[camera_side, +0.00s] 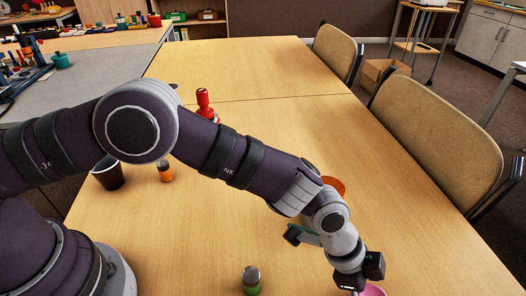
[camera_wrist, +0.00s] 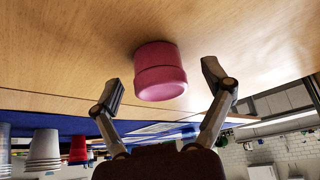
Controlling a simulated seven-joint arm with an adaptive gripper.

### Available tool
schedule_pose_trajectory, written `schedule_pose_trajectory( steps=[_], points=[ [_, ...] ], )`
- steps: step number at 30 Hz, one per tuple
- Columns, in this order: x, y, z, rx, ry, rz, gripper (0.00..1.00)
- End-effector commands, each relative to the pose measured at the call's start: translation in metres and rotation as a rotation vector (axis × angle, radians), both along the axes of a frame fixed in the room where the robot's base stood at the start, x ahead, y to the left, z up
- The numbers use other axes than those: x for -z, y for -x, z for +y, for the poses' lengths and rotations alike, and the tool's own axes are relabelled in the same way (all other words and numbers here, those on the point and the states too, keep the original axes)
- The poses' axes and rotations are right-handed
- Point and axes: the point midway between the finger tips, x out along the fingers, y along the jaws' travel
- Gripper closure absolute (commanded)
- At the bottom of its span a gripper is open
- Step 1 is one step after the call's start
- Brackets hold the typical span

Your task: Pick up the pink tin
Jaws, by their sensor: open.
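The pink tin (camera_wrist: 160,72) is a short round tin with a band around it, standing on the wooden table in the wrist view. In the side view only a bit of pink (camera_side: 373,291) shows at the bottom edge, just below my gripper (camera_side: 361,274). In the wrist view my gripper (camera_wrist: 162,85) is open, with one finger to the left of the tin and one to the right. Visible gaps separate both fingers from the tin. Nothing is held.
A green jar with a grey lid (camera_side: 251,281) stands left of my gripper. An orange bowl (camera_side: 335,185) is partly behind my arm. A red object (camera_side: 205,103), an orange jar (camera_side: 165,172) and a dark cup (camera_side: 108,175) stand farther off. The table's right side is clear.

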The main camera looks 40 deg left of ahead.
Motion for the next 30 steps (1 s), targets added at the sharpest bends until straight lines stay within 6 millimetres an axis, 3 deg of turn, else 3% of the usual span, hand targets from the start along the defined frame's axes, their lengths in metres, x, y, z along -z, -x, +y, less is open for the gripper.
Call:
schedule_pose_trajectory(
  steps=[2,18,25,30],
  points=[
    [0.0,0.0,0.0,0.0,0.0,0.0,0.2],
    [-0.001,0.0,0.0,0.0,0.0,0.0,0.89],
    [-0.005,0.0,0.0,0.001,0.001,-0.001,0.89],
    [-0.044,-0.001,-0.001,0.001,0.004,-0.006,0.89]
  ],
)
